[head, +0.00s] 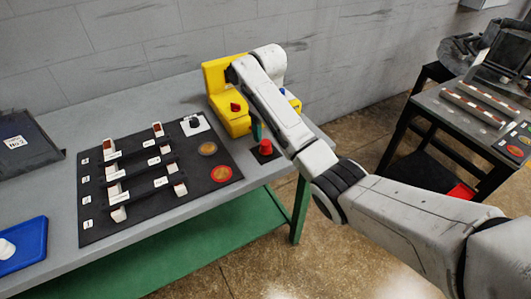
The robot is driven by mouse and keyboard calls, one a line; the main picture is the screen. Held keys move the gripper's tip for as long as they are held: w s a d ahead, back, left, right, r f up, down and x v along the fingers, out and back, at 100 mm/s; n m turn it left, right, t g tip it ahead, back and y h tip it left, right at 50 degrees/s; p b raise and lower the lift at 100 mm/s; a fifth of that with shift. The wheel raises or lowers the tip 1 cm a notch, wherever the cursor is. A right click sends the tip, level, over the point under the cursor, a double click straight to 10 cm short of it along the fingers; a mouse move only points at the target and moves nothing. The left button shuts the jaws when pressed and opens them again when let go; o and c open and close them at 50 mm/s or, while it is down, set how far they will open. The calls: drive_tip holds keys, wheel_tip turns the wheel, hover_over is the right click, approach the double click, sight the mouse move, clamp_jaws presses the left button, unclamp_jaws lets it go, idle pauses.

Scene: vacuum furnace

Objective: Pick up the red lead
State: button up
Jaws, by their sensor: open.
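A yellow block-shaped unit (215,84) stands at the back right of the grey bench. A red knob-like piece (235,106) sits on its front, and a blue piece (283,91) shows on its right side. Another red piece (265,147) stands on a small dark base in front of the unit. I cannot tell which red piece is the red lead. My arm reaches over the unit from the right. A dark green tip of my gripper (256,129) shows between the two red pieces; the rest is hidden behind my arm. My gripper is open, with nothing visibly held.
A black panel (143,223) with several white and red-brown blocks covers the bench's middle. A blue tray (28,262) and a dark case (25,140) are at the left. A second table (425,104) with striped rods stands at the right, across a floor gap.

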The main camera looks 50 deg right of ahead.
sight(266, 142)
drive_tip(key=shift+a+f+p, duration=0.1)
drive_tip(key=shift+f+p, duration=0.3)
drive_tip(key=shift+f, duration=2.75)
drive_tip(key=shift+c, duration=0.3)
drive_tip(key=c, duration=1)
drive_tip(key=shift+r, duration=0.1)
